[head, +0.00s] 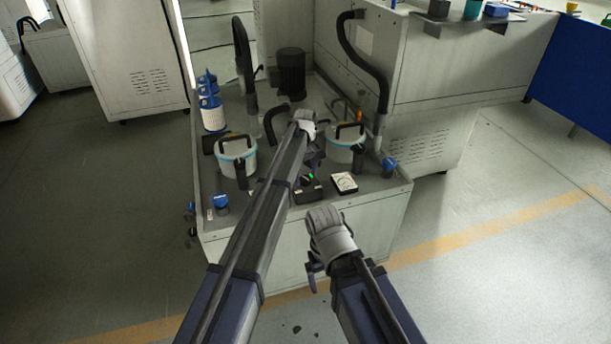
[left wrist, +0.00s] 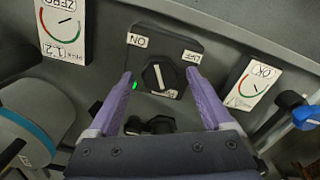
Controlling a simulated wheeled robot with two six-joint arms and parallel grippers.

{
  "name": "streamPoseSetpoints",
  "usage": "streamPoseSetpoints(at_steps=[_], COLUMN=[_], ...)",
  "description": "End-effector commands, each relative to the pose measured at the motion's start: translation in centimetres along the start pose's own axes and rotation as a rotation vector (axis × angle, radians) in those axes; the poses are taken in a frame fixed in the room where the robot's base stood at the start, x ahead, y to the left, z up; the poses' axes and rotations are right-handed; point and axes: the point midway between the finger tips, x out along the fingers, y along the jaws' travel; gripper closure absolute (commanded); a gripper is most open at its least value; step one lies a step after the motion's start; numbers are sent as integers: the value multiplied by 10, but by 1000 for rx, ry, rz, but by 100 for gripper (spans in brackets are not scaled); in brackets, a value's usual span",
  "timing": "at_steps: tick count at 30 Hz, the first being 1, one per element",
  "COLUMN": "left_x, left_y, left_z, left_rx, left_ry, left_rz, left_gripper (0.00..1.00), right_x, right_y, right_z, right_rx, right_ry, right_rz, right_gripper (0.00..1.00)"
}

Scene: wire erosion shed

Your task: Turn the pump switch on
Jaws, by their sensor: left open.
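The pump switch is a dark box with a black knob (left wrist: 160,77) bearing a white pointer line. Its plate has an ON label (left wrist: 138,40) at upper left and an OFF label (left wrist: 192,57) at upper right, both looking turned over. The pointer runs roughly up and down in the left wrist view. A small green lamp (left wrist: 134,86) is lit beside the left finger. The switch box (head: 308,190) also shows in the head view. My left gripper (left wrist: 158,74) is open, one purple finger on each side of the knob; contact is unclear. My right gripper (head: 315,270) hangs low, its fingers unclear.
A dial gauge marked OK (left wrist: 248,84) stands right of the switch, another gauge (left wrist: 63,24) at left. A blue-handled valve (left wrist: 304,117) is at far right. Buckets (head: 237,157) (head: 346,147), hoses and a dark motor (head: 291,73) crowd the tank top.

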Motion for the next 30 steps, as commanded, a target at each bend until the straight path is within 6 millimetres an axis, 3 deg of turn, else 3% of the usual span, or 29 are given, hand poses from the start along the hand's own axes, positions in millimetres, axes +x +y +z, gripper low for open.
streamPoseSetpoints(at_steps=[18,30], left_x=[-71,-76], left_y=[0,0], left_z=[0,0], left_rx=[0,-1], left_ry=[0,0], left_rz=[0,0], left_gripper=[16,16], right_x=[-70,-76], right_y=[7,7], right_z=[4,4], right_rx=[1,1], right_ry=[0,0], right_rz=[0,0], right_gripper=[6,6])
